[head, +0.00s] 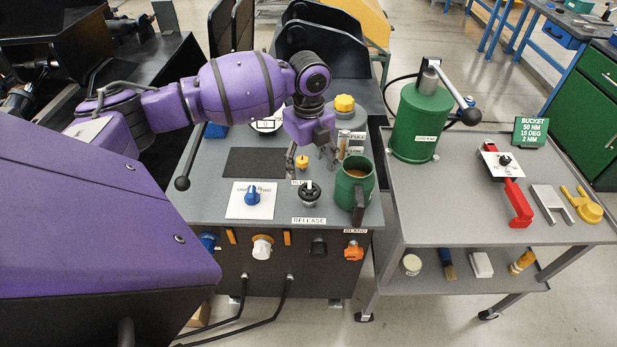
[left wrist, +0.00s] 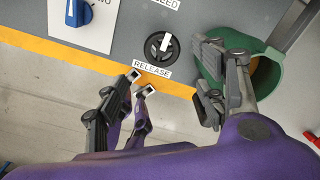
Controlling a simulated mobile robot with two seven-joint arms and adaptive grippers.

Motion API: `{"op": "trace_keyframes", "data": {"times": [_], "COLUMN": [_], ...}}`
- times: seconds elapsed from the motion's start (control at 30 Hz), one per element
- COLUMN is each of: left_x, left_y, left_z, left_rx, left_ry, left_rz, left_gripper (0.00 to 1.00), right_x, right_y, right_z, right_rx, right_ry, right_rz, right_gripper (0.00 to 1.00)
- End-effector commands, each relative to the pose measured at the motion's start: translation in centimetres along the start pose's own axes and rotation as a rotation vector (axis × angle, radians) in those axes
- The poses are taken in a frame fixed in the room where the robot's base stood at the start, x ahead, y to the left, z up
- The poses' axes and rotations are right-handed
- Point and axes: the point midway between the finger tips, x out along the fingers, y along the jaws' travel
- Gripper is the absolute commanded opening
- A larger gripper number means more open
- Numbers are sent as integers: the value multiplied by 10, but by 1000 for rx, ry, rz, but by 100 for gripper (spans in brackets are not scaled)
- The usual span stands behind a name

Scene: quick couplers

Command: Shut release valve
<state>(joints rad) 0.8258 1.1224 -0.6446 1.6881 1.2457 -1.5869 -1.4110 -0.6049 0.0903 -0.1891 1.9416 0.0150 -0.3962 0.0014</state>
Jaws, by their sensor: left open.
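The release valve (head: 309,194) is a round black knob with a pale pointer on the grey cart top, just behind the RELEASE label (head: 309,220). In the left wrist view the valve (left wrist: 159,47) shows its white pointer tilted slightly right of straight up. My left gripper (head: 312,158) is open and empty, above and a little behind the valve in the head view. In the left wrist view the gripper (left wrist: 172,82) has its fingers spread on either side below the valve, apart from it. My right gripper is not in view.
A green mug (head: 368,183) with brown contents stands right of the valve, close to the right finger in the wrist view. A blue selector knob (head: 252,196) is to the left. A yellow-capped part (head: 344,104) is behind. A grey trolley (head: 450,205) stands at right.

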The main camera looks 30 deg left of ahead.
Motion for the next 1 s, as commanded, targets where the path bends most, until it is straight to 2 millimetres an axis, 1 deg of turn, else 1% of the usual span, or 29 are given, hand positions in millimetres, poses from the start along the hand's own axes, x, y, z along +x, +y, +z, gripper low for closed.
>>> {"op": "trace_keyframes", "data": {"times": [0.03,0.1,0.23,0.77,0.87,0.97,1.0], "left_x": [-9,-17,-26,-28,-20,8,26], "left_y": [0,0,0,0,3,10,16], "left_z": [0,1,0,0,-6,-26,-40], "left_rx": [0,-1,0,0,-5,-35,-58], "left_ry": [-2,-1,1,1,5,16,25], "left_rz": [-1,0,1,1,5,12,15], "left_gripper": [64,64,64,64,64,64,64], "right_x": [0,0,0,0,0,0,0], "right_y": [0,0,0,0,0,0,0], "right_z": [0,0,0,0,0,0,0], "right_rx": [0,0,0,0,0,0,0], "right_ry": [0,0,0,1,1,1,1], "right_rz": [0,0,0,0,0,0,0], "right_gripper": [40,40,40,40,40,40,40]}}
